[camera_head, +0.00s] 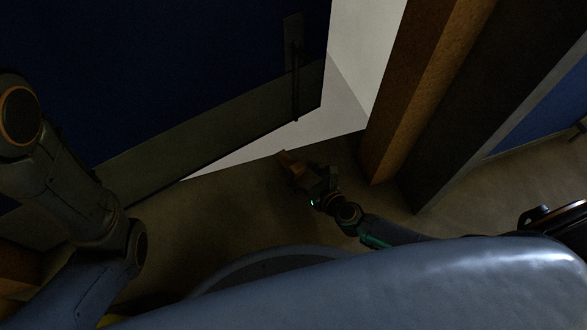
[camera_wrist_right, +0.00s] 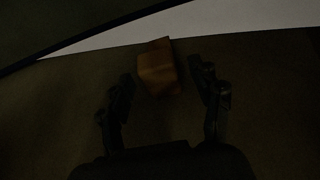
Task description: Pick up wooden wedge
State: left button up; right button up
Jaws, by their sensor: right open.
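The wooden wedge (camera_head: 288,160) is a small orange-brown block on the dark floor near the edge of the bright floor strip. In the right wrist view the wedge (camera_wrist_right: 158,68) lies ahead, between the lines of the two fingers and close to their tips. My right gripper (camera_head: 300,172) reaches down to it, and its fingers (camera_wrist_right: 165,86) are spread apart with nothing held. Dim light hides whether a finger touches the wedge. My left arm comes in at the left in the head view, but its gripper is not visible.
A blue door (camera_head: 180,70) with a grey lower panel and a dark handle (camera_head: 295,80) stands open at the upper left. A wooden door frame (camera_head: 415,85) stands to the right of the wedge. Bright floor (camera_head: 345,95) lies beyond the doorway.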

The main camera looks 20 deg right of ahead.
aim_at(289, 161)
jog(key=x, duration=0.3)
jog(key=shift+b, duration=0.4)
jog(key=c, duration=1.3)
jog(key=shift+r, duration=0.15)
